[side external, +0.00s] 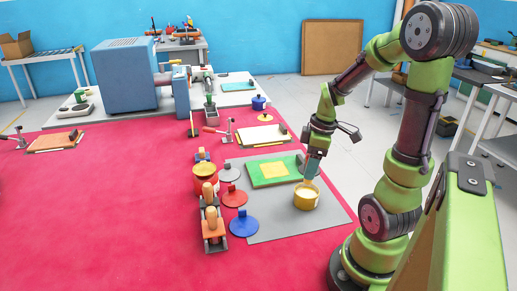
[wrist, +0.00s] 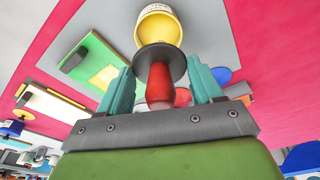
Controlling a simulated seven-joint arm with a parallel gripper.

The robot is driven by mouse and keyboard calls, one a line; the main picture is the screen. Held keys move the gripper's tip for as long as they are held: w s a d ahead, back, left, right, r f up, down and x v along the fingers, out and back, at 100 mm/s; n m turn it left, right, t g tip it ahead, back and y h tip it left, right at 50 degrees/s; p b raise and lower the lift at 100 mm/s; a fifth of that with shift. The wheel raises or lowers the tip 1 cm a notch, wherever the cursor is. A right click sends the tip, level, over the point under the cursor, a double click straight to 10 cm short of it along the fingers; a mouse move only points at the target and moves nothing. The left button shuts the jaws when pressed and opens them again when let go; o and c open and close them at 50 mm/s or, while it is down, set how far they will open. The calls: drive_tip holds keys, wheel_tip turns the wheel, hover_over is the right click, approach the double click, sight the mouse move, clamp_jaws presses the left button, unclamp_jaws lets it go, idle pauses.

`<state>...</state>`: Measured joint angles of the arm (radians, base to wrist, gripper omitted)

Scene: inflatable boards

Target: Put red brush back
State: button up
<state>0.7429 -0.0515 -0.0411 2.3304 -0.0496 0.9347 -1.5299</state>
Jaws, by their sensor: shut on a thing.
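The red brush, seen as a red handle (wrist: 159,88) with a dark round collar (wrist: 158,62), stands between the teal fingers of my gripper (wrist: 163,88) in the wrist view. My gripper is shut on the handle. In the side view my gripper (side external: 311,170) points down just above the yellow pot (side external: 306,200), and the brush is hard to make out there. The pot (wrist: 158,28) opens right beyond the collar in the wrist view. The brush's far end is hidden by the collar, so I cannot tell whether it is inside the pot.
A green board with a yellow patch (side external: 258,180) lies left of the pot on a grey mat (side external: 290,225). Red (side external: 234,197), blue (side external: 243,224) and grey (side external: 229,173) round lids lie further left. Orange-handled tools (side external: 213,222) stand beside them.

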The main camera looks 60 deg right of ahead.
sight(308, 183)
drive_tip(key=shift+f, duration=1.9)
drive_tip(key=shift+f, duration=0.15)
drive_tip(key=o, duration=1.1)
wheel_tip(308, 183, up, 12)
drive_tip(key=s, duration=0.2)
drive_tip(key=w+a+r+m+t, duration=0.1)
drive_tip(key=a+m, duration=0.1)
drive_tip(key=a, duration=0.5)
drive_tip(key=w+a+r+m+t+y, duration=0.1)
drive_tip(key=a+r+m+t, duration=0.1)
drive_tip(key=a, duration=0.5)
drive_tip(key=w+a+r+m+t, duration=0.1)
drive_tip(key=a+m+t, duration=0.1)
drive_tip(key=a+m, duration=0.2)
drive_tip(key=shift+w+a+r, duration=0.2)
drive_tip(key=shift+a, duration=0.55)
drive_tip(key=shift+w+a+r, duration=0.15)
drive_tip(key=shift+w+a, duration=0.05)
drive_tip(key=shift+a, duration=0.55)
